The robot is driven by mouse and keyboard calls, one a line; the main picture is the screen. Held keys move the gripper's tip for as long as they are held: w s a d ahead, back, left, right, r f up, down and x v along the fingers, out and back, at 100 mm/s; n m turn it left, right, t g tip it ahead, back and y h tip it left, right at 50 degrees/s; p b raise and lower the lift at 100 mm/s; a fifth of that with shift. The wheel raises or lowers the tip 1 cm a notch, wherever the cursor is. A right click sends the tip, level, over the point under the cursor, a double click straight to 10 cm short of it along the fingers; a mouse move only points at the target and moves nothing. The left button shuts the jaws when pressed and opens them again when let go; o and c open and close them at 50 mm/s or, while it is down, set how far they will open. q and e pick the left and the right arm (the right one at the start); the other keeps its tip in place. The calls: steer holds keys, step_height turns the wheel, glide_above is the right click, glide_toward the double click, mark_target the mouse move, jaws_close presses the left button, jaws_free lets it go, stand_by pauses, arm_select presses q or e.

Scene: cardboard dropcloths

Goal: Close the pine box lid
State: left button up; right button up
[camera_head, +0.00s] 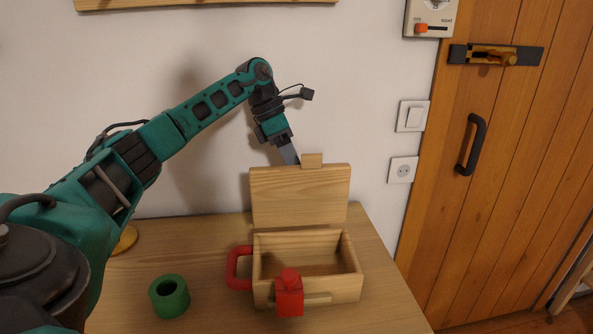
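The pine box (345,283) stands on the table and is empty as far as I can see inside. Its lid (300,195) is up, standing about upright at the box's back edge, with a small wooden tab (312,160) on top. My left gripper (290,155) points down at the lid's top edge, just left of the tab. Its fingertips are partly hidden at the lid, so I cannot tell whether they touch it or how far apart they are. My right gripper is not in view.
A red handle (233,268) is at the box's left side and a red knobbed piece (289,296) at its front. A green ring (169,297) sits on the wooden table (385,310) to the left. A white wall stands behind and a wooden door (480,200) at right.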

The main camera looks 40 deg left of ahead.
arm_select(q)
steer(key=shift+x, duration=1.2)
steer(key=shift+r, duration=0.1)
jaws_close()
